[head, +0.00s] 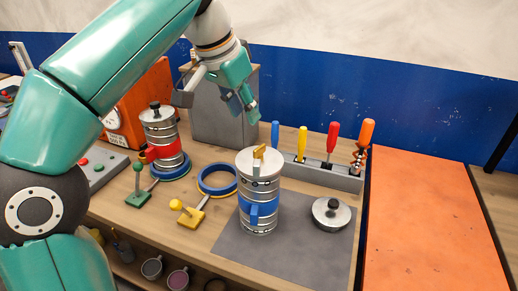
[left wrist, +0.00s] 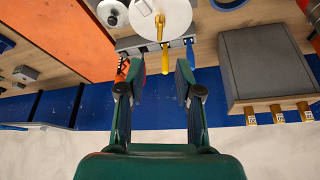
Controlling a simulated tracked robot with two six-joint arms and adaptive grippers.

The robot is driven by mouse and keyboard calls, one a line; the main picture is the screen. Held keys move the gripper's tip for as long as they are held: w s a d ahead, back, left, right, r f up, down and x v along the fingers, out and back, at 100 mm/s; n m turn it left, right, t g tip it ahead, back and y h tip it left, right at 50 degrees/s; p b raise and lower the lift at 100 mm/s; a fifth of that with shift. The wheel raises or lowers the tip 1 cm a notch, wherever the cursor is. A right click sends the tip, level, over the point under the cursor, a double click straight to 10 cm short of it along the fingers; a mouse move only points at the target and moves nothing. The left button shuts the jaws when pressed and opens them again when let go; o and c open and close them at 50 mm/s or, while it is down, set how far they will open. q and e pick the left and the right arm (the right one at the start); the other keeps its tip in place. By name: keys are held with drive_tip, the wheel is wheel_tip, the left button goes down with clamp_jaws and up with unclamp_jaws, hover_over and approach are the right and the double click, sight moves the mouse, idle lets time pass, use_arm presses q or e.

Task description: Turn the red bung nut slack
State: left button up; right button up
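No part clearly readable as a red bung nut shows. A silver canister with a red band (head: 166,148) and a black-knobbed lid stands upright on a blue ring at the left. A silver canister with a blue band (head: 259,190) stands on a grey mat, with a brass-coloured piece (head: 260,153) on top. Its pale top also shows in the left wrist view (left wrist: 174,14). My left gripper (head: 243,107) hangs above the bench, behind and above the blue-banded canister, apart from it. In the left wrist view its fingers (left wrist: 161,66) are spread and empty. My right gripper is not in view.
A rack (head: 322,175) holds several coloured-handled tools behind the mat (head: 310,235). A loose lid (head: 331,213) lies on the mat. A grey box (head: 215,120) stands at the back. Yellow (head: 190,214) and green (head: 139,190) clamps sit in front. The orange panel (head: 425,220) is bare.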

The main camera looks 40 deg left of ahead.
sight(260, 147)
use_arm(q)
drive_tip(key=b+x, duration=0.1)
drive_tip(key=x, duration=1)
drive_tip(key=shift+w+f+b, duration=0.15)
drive_tip(key=shift+f+b, duration=0.15)
clamp_jaws()
drive_tip(key=shift+d, duration=0.15)
